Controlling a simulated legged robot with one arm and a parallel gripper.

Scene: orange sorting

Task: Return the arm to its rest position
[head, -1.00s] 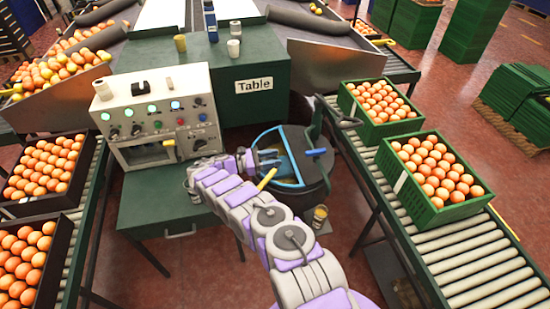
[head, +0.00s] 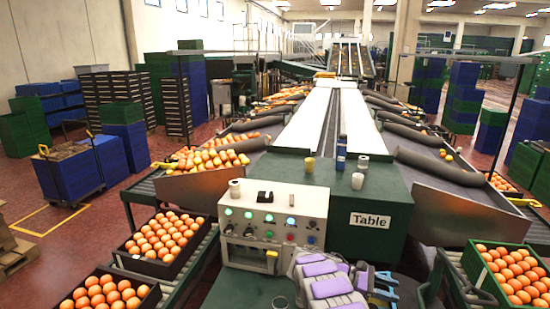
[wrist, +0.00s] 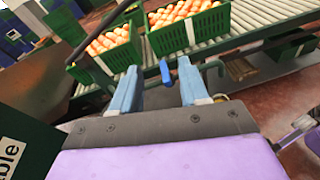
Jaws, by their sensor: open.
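My arm, with purple and grey links, rises at the bottom of the head view, in front of the green table. A small blue piece (wrist: 166,71) appears beyond the gap, apart from the fingers. The bin seen earlier below the gripper is mostly out of the head view.
A control box (head: 270,222) with lit buttons stands left of my arm, beside the green table (head: 368,207). Orange-filled black crates (head: 152,268) sit on the left conveyor. Green crates of oranges (wrist: 188,35) stand on the right conveyor.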

